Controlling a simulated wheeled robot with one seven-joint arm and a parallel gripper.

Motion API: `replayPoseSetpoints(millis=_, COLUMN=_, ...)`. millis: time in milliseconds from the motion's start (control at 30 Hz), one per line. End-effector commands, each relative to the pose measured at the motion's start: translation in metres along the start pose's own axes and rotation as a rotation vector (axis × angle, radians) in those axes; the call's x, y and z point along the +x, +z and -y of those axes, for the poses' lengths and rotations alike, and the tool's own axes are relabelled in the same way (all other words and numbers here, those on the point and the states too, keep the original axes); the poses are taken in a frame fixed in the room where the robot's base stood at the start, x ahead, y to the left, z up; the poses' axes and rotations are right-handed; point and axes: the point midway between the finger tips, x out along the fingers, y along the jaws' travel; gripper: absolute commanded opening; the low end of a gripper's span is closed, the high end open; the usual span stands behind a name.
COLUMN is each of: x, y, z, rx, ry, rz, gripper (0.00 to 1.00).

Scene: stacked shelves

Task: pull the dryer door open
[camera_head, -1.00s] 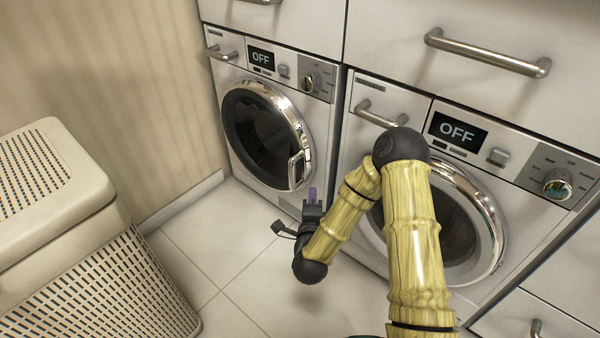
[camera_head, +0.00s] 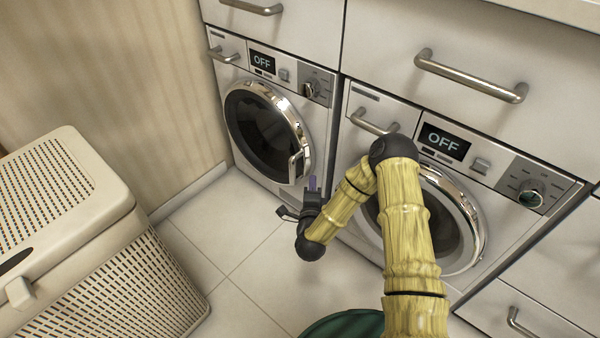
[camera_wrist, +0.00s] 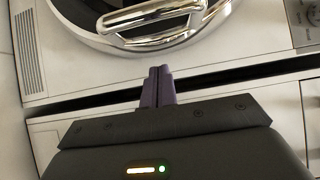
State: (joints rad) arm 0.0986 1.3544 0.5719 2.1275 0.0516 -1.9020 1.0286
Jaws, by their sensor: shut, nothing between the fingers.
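Two white front-loading machines stand side by side, and their labels do not show which is the dryer. The left machine's round door (camera_head: 262,128) has a chrome rim, dark glass and a chrome handle (camera_head: 296,164) on its right side. It looks closed. My gripper (camera_head: 313,182) is shut and empty, low in front of this machine, just below and right of the handle. In the wrist view my purple fingers (camera_wrist: 158,76) point toward the chrome handle (camera_wrist: 150,17), with a visible gap. The right machine's door (camera_head: 447,220) is partly hidden by my arm.
A beige laundry basket (camera_head: 105,275) with a lid stands on the left. Drawers with bar handles (camera_head: 470,77) run above the machines. The tiled floor (camera_head: 225,235) between basket and machines is clear. Both displays read OFF.

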Motion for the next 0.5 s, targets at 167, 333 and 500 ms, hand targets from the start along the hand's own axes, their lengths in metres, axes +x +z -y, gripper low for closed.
replayPoseSetpoints(millis=167, x=0.032, y=0.001, z=-0.003, rx=0.001, ry=-0.004, rz=0.000, gripper=0.00)
replayPoseSetpoints(millis=333, x=0.037, y=0.020, z=-0.002, rx=0.004, ry=0.000, rz=0.006, gripper=0.00)
replayPoseSetpoints(millis=500, x=0.031, y=0.035, z=-0.001, rx=0.002, ry=0.000, rz=0.003, gripper=0.00)
